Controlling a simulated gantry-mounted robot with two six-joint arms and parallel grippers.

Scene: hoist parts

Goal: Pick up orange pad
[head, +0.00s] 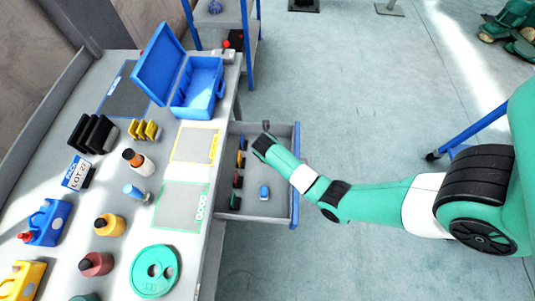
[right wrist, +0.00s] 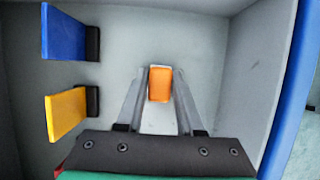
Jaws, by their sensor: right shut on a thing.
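The orange pad (right wrist: 160,84) shows in the right wrist view, a small upright block between the fingertips of my right gripper (right wrist: 160,92), which is shut on it. In the head view my right gripper (head: 263,142) is over the open drawer (head: 297,170), near its far end. There the orange pad is too small and covered to make out clearly. My left gripper is in neither view.
A blue pad (right wrist: 64,32) and a yellow pad (right wrist: 66,113) stand along the drawer's left wall. The workbench holds an open blue case (head: 205,88), bottles and a green disc (head: 154,271).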

